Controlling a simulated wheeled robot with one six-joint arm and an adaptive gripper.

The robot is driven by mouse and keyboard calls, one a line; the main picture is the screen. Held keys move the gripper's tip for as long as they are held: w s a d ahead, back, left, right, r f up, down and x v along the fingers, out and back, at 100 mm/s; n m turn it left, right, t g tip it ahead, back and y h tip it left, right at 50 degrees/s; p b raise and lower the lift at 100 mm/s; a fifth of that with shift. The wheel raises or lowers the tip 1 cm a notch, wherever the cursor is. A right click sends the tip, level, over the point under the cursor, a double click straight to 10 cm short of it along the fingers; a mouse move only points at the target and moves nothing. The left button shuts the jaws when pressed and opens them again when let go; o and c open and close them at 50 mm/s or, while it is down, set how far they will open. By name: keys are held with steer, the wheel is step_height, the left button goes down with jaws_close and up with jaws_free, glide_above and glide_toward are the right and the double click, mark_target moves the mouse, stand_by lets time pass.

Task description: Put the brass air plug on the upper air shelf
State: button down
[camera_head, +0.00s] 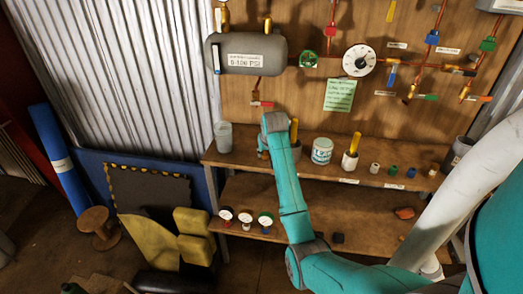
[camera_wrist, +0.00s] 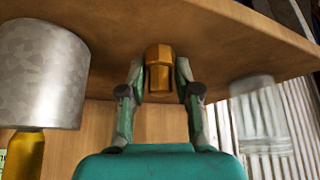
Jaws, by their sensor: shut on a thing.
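The brass air plug (camera_wrist: 159,56) is held between the two fingers of my gripper (camera_wrist: 160,78), which is shut on it. The wrist view is upside down, with the wooden upper shelf (camera_wrist: 215,35) across its top. The plug's end overlaps the shelf surface in that view; I cannot tell whether it touches. In the head view my gripper (camera_head: 263,153) is low over the left part of the upper shelf (camera_head: 238,156), mostly hidden by my arm. The plug is too small there to make out clearly.
A clear jar (camera_head: 223,136) stands left of my gripper, and a grey metal cup (camera_wrist: 42,75) stands close on its other side. A white tin (camera_head: 322,150), a cup with a yellow handle (camera_head: 350,157) and several small caps stand further right. Three gauges (camera_head: 245,218) sit on the lower shelf.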

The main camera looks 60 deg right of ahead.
steer(key=shift+s+a, duration=0.1)
steer(key=c, duration=0.8)
jaws_free()
steer(key=shift+r, duration=0.1)
steer(key=v, duration=1.2)
